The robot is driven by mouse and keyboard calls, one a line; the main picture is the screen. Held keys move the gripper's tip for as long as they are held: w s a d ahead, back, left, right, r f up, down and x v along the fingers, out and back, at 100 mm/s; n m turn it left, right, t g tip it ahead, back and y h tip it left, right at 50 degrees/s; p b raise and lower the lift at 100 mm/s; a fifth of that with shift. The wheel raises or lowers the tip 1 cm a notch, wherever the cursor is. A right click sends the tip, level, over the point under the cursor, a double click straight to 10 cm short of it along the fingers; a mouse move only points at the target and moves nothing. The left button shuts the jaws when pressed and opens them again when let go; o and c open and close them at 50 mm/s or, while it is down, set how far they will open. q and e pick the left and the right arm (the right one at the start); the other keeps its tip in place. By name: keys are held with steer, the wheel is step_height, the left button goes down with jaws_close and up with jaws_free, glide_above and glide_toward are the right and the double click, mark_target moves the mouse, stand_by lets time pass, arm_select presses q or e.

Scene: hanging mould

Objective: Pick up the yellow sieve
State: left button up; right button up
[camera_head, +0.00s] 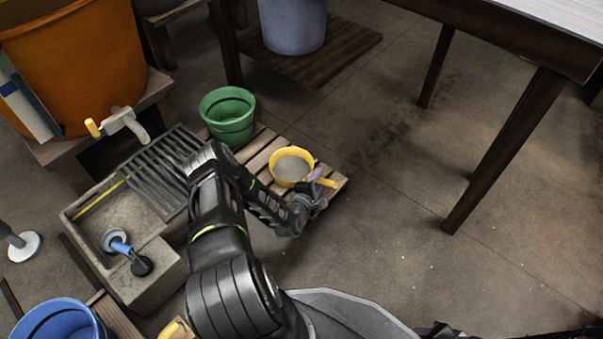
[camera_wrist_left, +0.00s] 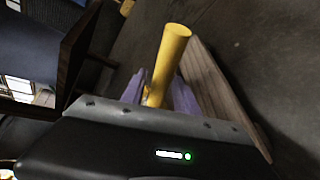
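The yellow sieve (camera_head: 292,165) is round with a grey mesh. It lies on the wooden slatted pallet (camera_head: 257,152), its handle (camera_head: 326,183) pointing right. My left gripper (camera_head: 315,182) is at that handle. In the left wrist view the yellow handle (camera_wrist_left: 167,60) stands between the two purple fingers (camera_wrist_left: 160,92) of my left gripper. The fingers are close on either side of it, but I cannot tell whether they press on it. The sieve's bowl is not clearly seen in that view. My right gripper is not in view.
A green bucket (camera_head: 228,114) stands on the pallet behind the sieve. A stone basin (camera_head: 85,215) with a metal grate (camera_head: 160,165) is to the left. A dark table (camera_head: 500,25) with legs stands at the right. The floor (camera_head: 385,235) between is clear.

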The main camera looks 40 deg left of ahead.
arm_select(q)
jaws_close()
stand_by(0.4)
step_height(320, 180, up, 9)
steer(key=p, duration=0.5)
steer(key=shift+r, duration=0.55)
